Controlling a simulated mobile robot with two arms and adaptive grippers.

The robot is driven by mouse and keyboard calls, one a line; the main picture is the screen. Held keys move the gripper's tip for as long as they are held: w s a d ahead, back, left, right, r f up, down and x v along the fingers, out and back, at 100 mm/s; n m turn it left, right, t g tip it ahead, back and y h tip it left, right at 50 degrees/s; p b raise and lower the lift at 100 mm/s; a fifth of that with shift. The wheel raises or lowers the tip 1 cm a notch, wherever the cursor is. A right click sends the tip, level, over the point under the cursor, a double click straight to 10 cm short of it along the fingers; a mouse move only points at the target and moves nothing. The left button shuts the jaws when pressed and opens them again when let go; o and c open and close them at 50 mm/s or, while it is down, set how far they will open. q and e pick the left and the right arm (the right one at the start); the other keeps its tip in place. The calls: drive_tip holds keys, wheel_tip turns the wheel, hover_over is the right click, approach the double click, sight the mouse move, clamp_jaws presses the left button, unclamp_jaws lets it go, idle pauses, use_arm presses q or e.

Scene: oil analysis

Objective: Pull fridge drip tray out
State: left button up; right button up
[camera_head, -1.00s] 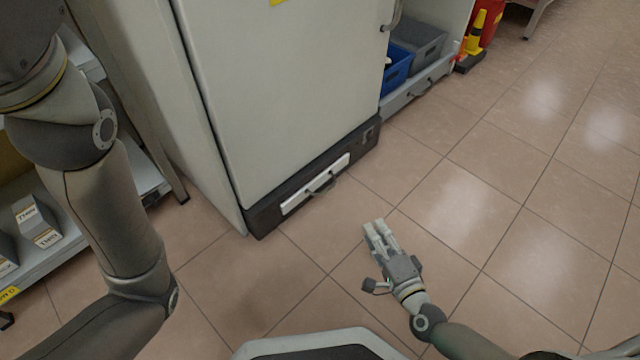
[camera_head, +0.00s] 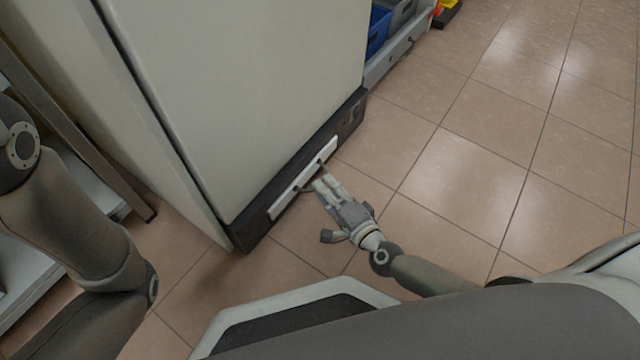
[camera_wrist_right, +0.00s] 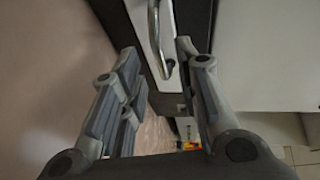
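The fridge (camera_head: 240,90) is a tall white cabinet with a dark base strip. The drip tray (camera_head: 287,200) shows as a white front in that strip, with a dark curved handle; in the right wrist view the tray front (camera_wrist_right: 144,30) and its metal handle (camera_wrist_right: 166,45) also show. My right gripper (camera_head: 322,184) is at the handle. In the right wrist view its fingers (camera_wrist_right: 160,90) are spread, with the handle ahead of and between them; I cannot tell if they touch it. The tray front looks flush with the base. My left gripper is out of view.
My left arm is at the left edge, near a shelf unit (camera_head: 70,150) with a metal leg. A low shelf with a blue bin (camera_head: 377,30) and a grey bin (camera_head: 400,14) stands beyond the fridge. The tiled floor (camera_head: 460,170) to the right is clear.

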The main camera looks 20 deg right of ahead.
drive_tip(key=shift+b+x, duration=0.4)
drive_tip(key=shift+x, duration=1.35)
clamp_jaws()
